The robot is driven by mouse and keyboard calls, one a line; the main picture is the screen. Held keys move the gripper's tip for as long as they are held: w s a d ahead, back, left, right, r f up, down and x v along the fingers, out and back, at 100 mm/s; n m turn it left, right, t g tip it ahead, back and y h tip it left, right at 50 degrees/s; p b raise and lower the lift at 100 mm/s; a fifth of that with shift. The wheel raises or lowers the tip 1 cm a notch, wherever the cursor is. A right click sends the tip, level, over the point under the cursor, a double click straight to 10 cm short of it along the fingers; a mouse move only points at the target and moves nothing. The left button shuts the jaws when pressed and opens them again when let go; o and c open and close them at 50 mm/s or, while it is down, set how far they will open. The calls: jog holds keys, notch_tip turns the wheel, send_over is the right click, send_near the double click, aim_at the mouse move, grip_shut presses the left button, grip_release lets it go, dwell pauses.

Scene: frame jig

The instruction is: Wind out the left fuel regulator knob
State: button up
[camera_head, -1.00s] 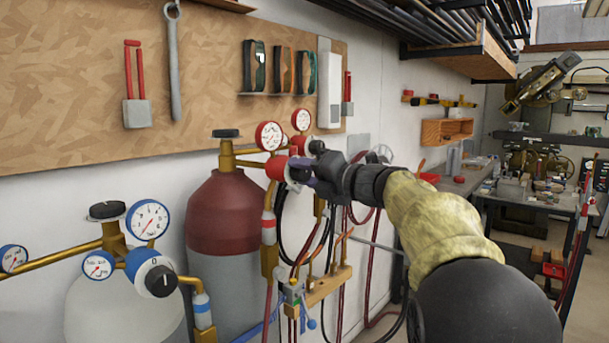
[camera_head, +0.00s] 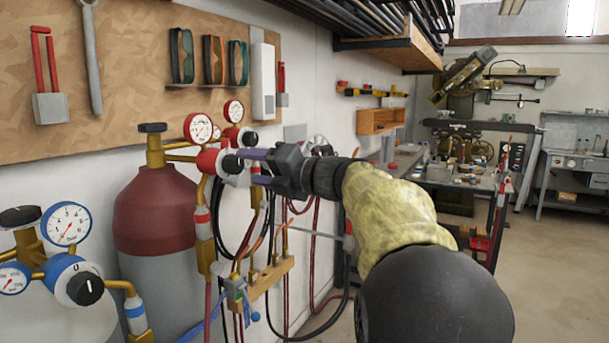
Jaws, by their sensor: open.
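The left fuel regulator (camera_head: 207,161) is the nearer red one, on the brass fitting of a maroon-topped cylinder (camera_head: 155,213). A second red regulator (camera_head: 232,137) with a black knob (camera_head: 250,138) sits just behind and above.
A blue regulator (camera_head: 72,275) with a black knob is at lower left. Hoses and a wooden hose bracket (camera_head: 262,281) hang below my gripper. Open floor (camera_head: 545,260) lies at right.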

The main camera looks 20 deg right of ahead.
jog(key=v, duration=1.2)
jog(key=shift+w, duration=0.15)
jog(key=w+f+m+t+h, duration=0.4)
jog(key=w+f+m+h, duration=0.25)
jog(key=m, duration=0.65)
notch_tip(320, 180, down, 13)
jog(key=m+g+h, duration=0.4)
jog(key=m+h, duration=0.1)
jog(key=m, duration=0.4)
jog(key=s+a+f+m+g, duration=0.5)
jog(key=s+a+f+g, duration=0.1)
jog(key=s+f, duration=0.55)
jog(key=s+a+f+m+g, duration=0.55)
jog(key=s+f, duration=0.45)
jog(key=f, duration=0.3)
notch_tip(320, 180, up, 31)
jog(key=p, duration=3)
jog(key=shift+w+f+y, duration=0.2)
jog(key=shift+y, duration=0.25)
